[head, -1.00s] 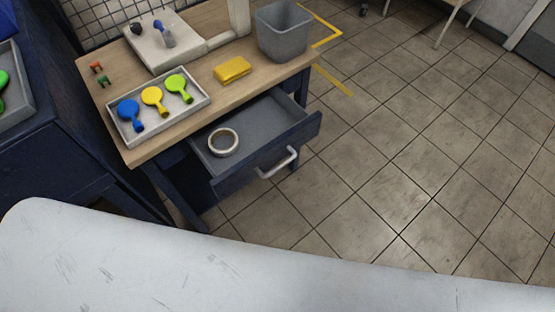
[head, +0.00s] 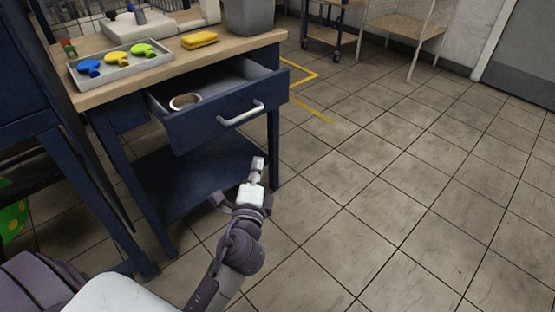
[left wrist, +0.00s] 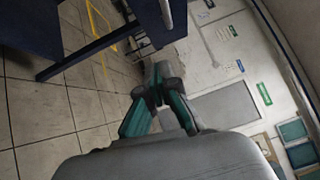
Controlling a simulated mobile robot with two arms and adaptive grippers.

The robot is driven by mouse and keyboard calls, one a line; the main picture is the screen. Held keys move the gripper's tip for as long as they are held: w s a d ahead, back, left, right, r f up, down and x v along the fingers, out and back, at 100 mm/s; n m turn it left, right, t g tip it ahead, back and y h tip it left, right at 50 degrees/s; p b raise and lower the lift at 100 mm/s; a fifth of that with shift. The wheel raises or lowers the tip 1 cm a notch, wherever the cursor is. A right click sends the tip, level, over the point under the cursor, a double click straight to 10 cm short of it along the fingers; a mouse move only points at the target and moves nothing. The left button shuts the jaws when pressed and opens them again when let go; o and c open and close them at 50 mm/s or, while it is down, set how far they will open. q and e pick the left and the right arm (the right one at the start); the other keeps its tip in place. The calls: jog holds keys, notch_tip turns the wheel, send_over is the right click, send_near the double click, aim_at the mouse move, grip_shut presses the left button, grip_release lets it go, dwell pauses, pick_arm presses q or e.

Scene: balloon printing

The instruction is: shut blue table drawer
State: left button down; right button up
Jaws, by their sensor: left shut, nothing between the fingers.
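The blue table drawer (head: 205,129) is pulled out from under the wooden tabletop, with its silver bar handle (head: 241,114) on the front. A roll of tape (head: 174,105) lies inside the drawer. My left gripper (head: 258,163) is shut and empty. In the head view it appears below the drawer front and handle, apart from them. In the left wrist view the shut fingers (left wrist: 158,72) show at the centre, with dark blue furniture and part of a silver handle (left wrist: 166,13) at the top. My right gripper is out of view.
A lower blue shelf (head: 190,180) lies beneath the drawer. The tiled floor at right is clear.

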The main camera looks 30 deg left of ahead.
pick_arm(q)
jog(key=r, duration=0.1)
send_near(254, 113)
jog(key=w+d, duration=0.2)
jog(key=w, duration=0.2)
jog(key=a, duration=0.1)
jog(key=w+a, duration=0.1)
jog(key=a, duration=0.1)
jog(key=shift+w+a+t+y, duration=0.15)
jog(key=shift+w+t+y, duration=0.1)
jog(key=shift+t+y, duration=0.05)
jog(key=shift+w+a, duration=0.2)
jog(key=shift+a, duration=0.2)
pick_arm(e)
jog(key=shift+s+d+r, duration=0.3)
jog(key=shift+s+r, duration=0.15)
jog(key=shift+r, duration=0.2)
pick_arm(q)
jog(key=shift+a+p, duration=0.1)
jog(key=shift+p, duration=0.2)
